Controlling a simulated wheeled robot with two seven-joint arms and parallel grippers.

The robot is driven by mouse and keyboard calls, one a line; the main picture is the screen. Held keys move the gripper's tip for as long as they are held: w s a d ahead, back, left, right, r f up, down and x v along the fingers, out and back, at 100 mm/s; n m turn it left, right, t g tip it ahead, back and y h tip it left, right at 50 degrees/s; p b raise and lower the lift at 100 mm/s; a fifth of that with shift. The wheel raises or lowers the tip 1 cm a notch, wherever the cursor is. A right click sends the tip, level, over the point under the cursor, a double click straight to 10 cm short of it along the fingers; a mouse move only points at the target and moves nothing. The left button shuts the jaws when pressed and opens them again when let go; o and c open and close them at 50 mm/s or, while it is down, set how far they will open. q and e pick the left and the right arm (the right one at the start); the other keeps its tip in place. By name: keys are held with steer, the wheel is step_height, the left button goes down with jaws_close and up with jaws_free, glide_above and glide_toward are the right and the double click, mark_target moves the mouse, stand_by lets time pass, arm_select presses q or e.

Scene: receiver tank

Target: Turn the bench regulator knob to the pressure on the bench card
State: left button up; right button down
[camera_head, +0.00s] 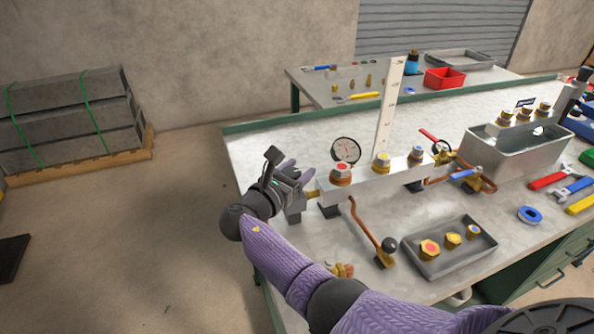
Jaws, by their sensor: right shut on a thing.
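The bench regulator is at the left end of a grey manifold (375,175) on the metal bench (260,150). A round white-faced gauge (346,150) stands above that end; its reading is too small to tell. My right gripper (290,185) reaches the left end of the manifold, beside a brass fitting (311,196). It is shut on the regulator knob, which its fingers and hand mostly hide. I cannot make out a bench card or its pressure. My left gripper is out of view.
A tall white scale (390,105) stands behind. A metal tank (500,155) and wrenches (550,180) are at right.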

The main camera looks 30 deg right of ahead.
steer(key=shift+c, duration=0.5)
jaws_free()
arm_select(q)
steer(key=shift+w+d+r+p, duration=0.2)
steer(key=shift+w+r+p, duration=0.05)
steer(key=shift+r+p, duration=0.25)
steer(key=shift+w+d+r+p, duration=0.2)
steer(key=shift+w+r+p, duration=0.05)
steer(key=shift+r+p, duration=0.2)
arm_select(e)
steer(key=v, duration=1)
